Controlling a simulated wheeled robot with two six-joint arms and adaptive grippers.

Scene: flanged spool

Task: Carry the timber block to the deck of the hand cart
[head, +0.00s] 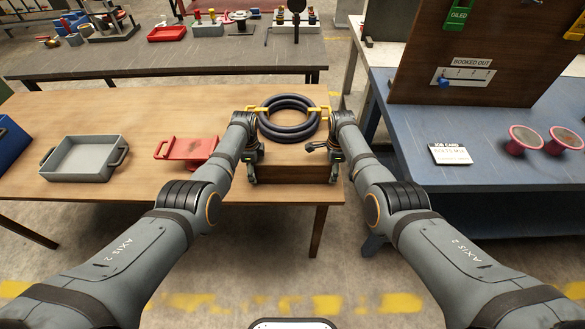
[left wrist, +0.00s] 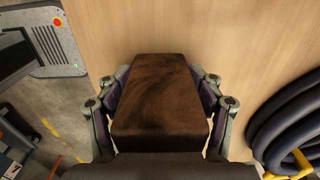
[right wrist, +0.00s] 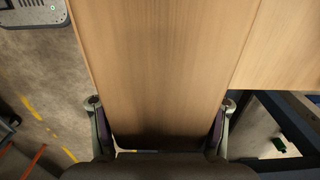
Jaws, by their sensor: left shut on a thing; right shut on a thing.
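The timber block (head: 293,173) is a dark brown wooden piece at the front right of the wooden table, spanning between my two grippers. My left gripper (head: 251,172) is shut on its left end, and the block (left wrist: 160,100) fills the space between the fingers in the left wrist view. My right gripper (head: 333,172) is shut on its right end; in the right wrist view only a dark strip shows between the fingers (right wrist: 160,140). I cannot tell whether the block touches the table. I cannot make out a hand cart for certain.
A dark coil with yellow handles (head: 289,137) lies just behind the block. A red flat-topped item with a handle (head: 188,149) and a grey tray (head: 51,174) are to the left on the wooden table (head: 110,200). A blue bench (head: 475,180) stands at right, across a narrow gap.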

